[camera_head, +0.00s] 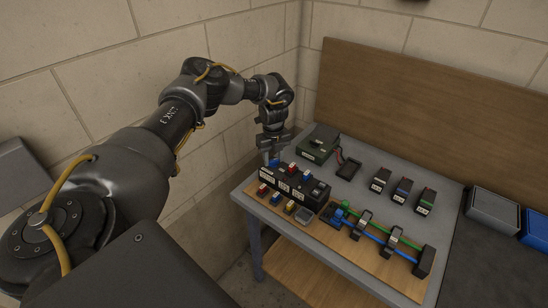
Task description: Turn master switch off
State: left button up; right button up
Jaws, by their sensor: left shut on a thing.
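A black switch box (268,183) with white labels on its front stands at the left end of the grey table. Along its top sit a small blue part (274,163) at the left end, a red one (292,168) and another blue one (306,177). My left gripper (273,157) points down over the left end of the box. It is shut on the blue part at that end. Which of these parts is the master switch, and its exact position, are too small to tell. My right gripper is not in view.
A green box (318,142) stands behind the switch box. Several small labelled modules (402,190) stand at the back right. A wooden board (374,246) with blue and green tubes lies in front. Small coloured parts (276,198) lie before the box. Walls close in at left and behind.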

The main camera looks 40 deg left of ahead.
pick_arm(q)
jog(key=m, duration=0.3)
jog(key=shift+m, duration=0.3)
jog(key=m, duration=0.3)
jog(key=shift+m+b, duration=0.3)
jog(key=shift+b, duration=0.1)
jog(key=m, duration=0.4)
jog(key=shift+m+b, duration=0.3)
jog(key=shift+b, duration=0.05)
jog(key=shift+r+m, duration=0.1)
jog(key=shift+m, duration=0.3)
jog(key=o, duration=1)
